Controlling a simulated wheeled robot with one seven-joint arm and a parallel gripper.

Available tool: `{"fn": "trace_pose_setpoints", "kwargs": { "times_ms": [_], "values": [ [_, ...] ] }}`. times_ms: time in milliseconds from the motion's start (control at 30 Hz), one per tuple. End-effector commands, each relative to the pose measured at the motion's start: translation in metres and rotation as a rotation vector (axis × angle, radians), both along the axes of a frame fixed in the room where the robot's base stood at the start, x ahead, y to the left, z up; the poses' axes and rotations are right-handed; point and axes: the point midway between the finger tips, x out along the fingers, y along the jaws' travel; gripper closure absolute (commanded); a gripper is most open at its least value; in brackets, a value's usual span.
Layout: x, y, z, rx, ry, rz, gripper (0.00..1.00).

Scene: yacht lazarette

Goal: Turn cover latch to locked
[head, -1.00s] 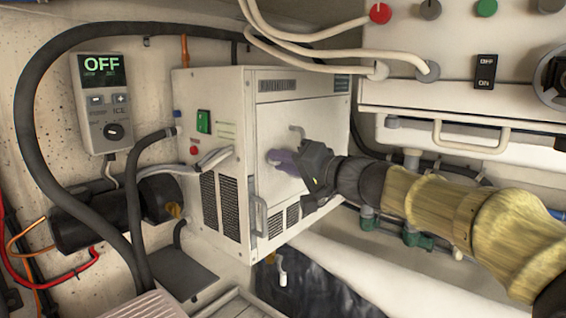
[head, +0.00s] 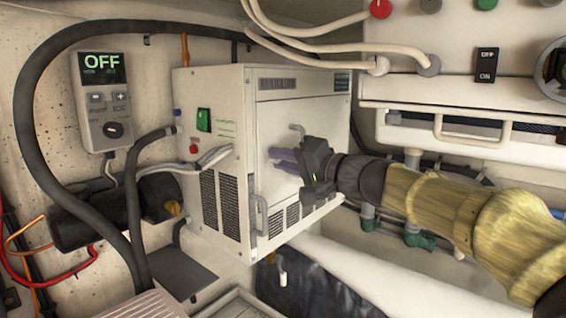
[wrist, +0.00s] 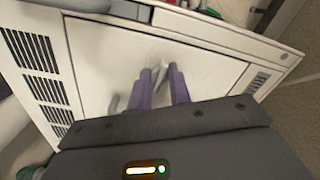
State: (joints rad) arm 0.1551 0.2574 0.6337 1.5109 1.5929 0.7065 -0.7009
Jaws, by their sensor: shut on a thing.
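A white box unit (head: 220,110) stands in the middle of the head view. Its flat front cover (head: 330,112) also shows in the wrist view (wrist: 100,50). My gripper (head: 276,158) is at the middle of this cover, its purple fingers pointing at it. In the wrist view, my gripper (wrist: 160,76) is shut on a small grey piece, the cover latch (wrist: 158,70), mostly hidden between the fingers. A grey piece (wrist: 113,104) shows left of the fingers in the wrist view. The latch's exact angle is hard to tell.
A grey bar handle (head: 259,215) is at the cover's lower left. A control panel reading OFF (head: 102,100) hangs on the left wall, near a thick black hose (head: 27,125). A white panel with switches and hoses (head: 460,60) overhangs the right side.

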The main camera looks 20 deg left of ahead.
Motion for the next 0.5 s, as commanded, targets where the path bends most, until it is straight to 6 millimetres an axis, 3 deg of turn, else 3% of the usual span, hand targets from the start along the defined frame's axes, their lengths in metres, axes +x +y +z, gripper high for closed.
{"fn": "trace_pose_setpoints", "kwargs": {
  "times_ms": [500],
  "values": [
    [0.0013,-0.0011,-0.0016,0.036,0.090,-0.004,1.00]
  ]
}}
